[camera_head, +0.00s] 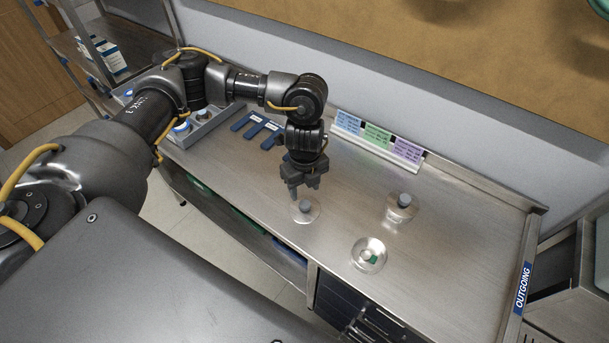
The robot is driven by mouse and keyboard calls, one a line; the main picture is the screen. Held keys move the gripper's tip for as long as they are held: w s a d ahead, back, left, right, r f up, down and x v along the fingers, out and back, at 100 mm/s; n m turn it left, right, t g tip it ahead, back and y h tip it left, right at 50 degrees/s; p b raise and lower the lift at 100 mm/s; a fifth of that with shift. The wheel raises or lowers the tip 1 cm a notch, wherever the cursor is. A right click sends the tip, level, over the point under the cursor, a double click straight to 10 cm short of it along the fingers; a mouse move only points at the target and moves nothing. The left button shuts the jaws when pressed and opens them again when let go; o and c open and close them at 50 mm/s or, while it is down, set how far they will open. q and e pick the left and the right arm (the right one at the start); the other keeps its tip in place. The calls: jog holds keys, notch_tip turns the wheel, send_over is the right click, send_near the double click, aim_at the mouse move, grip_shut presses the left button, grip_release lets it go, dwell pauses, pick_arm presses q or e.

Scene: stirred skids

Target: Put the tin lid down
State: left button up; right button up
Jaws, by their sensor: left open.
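A round metal lid (312,216) with a dark grey knob lies on the steel bench, directly below my left gripper (303,190). My left gripper points down with its fingers apart, just above the knob, and nothing shows between them. An open round tin (358,247) stands to the right and nearer the front edge, with a small green item and a greyish item inside. A second tin (400,218) stands farther right with a dark knob on top, apparently lidded. My right gripper is not in view.
The steel bench (460,238) is clear at the right, toward the OUTGOING label (522,286). Blue, green and purple cards (377,137) stand along the back edge. Dark blue flat items (250,124) and a grey bin (205,125) are at the left end.

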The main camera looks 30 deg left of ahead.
aim_at(304, 203)
pick_arm(q)
notch_tip(304, 203, up, 6)
jog(key=shift+f+b, duration=0.15)
jog(key=shift+b, duration=0.2)
